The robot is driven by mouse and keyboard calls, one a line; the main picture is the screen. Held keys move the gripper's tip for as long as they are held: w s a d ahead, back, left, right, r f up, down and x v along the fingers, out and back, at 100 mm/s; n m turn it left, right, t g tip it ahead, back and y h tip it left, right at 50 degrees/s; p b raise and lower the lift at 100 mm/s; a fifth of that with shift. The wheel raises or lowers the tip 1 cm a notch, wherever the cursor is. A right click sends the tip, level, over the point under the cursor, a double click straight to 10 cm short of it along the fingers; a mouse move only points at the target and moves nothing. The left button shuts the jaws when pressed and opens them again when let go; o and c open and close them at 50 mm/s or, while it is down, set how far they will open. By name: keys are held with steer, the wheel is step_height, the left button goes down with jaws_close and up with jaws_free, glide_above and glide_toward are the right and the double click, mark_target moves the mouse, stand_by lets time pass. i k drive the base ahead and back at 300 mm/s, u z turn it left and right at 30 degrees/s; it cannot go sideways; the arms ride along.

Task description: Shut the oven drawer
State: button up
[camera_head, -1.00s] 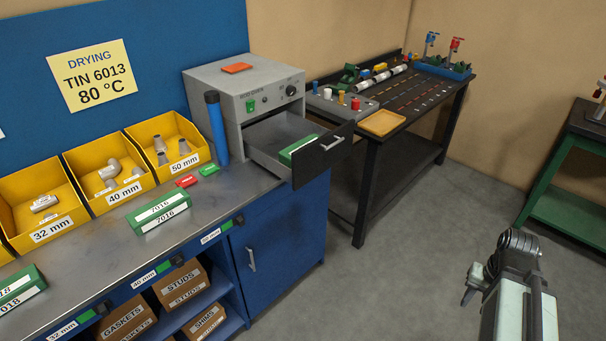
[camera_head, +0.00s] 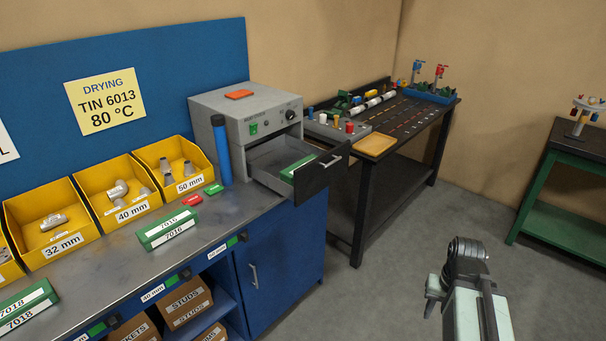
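The oven (camera_head: 247,119) is a grey box with a green switch and a dark knob, standing at the right end of the workbench. Its drawer (camera_head: 263,165) is pulled out toward the right front, past the bench edge. The drawer has a black front (camera_head: 321,174) with a light handle (camera_head: 331,161). A green box (camera_head: 298,168) lies inside the drawer. My arm shows at the lower right, apart from the drawer.
A blue cylinder (camera_head: 221,150) stands beside the oven. Yellow bins (camera_head: 121,191) and a green 7016 box (camera_head: 167,229) are on the workbench (camera_head: 215,222). A dark table (camera_head: 361,205) stands behind the drawer. A green stand (camera_head: 553,218) is at right. Grey floor (camera_head: 417,221) is clear between.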

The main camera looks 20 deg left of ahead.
mark_target(264, 162)
steer(key=u, duration=0.85)
steer(key=i, duration=0.95)
steer(key=z, duration=0.05)
